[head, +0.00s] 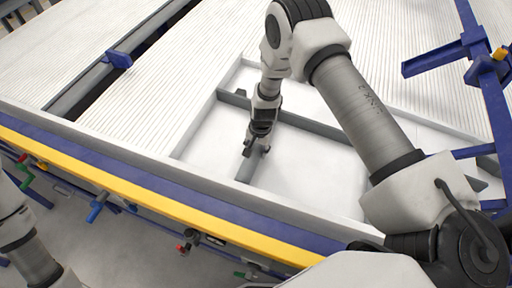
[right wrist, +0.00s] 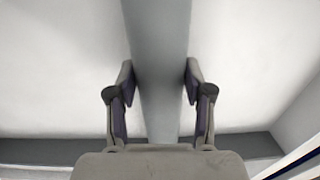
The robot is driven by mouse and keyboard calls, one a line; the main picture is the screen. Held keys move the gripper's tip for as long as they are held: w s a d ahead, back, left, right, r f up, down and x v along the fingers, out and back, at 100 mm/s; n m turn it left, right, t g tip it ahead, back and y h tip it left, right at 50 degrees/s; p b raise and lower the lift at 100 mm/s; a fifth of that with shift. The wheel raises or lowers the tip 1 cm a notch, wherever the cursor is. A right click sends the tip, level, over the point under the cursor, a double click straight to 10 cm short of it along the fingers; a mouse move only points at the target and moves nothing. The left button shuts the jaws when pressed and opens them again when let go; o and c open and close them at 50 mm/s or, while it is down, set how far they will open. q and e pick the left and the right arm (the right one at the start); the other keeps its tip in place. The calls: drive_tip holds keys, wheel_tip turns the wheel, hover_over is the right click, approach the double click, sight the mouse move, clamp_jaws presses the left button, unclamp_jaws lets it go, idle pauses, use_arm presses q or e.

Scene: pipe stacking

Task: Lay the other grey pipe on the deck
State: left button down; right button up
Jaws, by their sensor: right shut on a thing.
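My right gripper (head: 257,149) reaches down over the white deck (head: 305,182) and is shut on a grey pipe (head: 246,170). In the right wrist view the two fingers (right wrist: 160,88) stand on either side of this pipe (right wrist: 160,45), which runs lengthwise between them. The pipe is low over the deck; I cannot tell whether it touches. Another grey pipe or bar (head: 322,127) lies crosswise behind the gripper and is partly hidden by my arm. A grey bar also crosses low in the right wrist view (right wrist: 250,145). My left gripper is out of the head view.
A pale raised rim bounds the deck, with a blue and yellow edge rail (head: 185,208) in front. Ribbed white panels (head: 120,95) lie at left and behind. A blue frame (head: 490,95) stands at right. Bare deck is free right of the gripper.

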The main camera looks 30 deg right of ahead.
sight(260, 149)
drive_tip(key=shift+f, duration=0.3)
drive_tip(key=shift+r, duration=0.1)
drive_tip(key=o, duration=1.4)
drive_tip(key=shift+c, duration=0.2)
wheel_tip(260, 149, up, 12)
drive_tip(key=s, duration=0.1)
drive_tip(key=shift+d, duration=0.4)
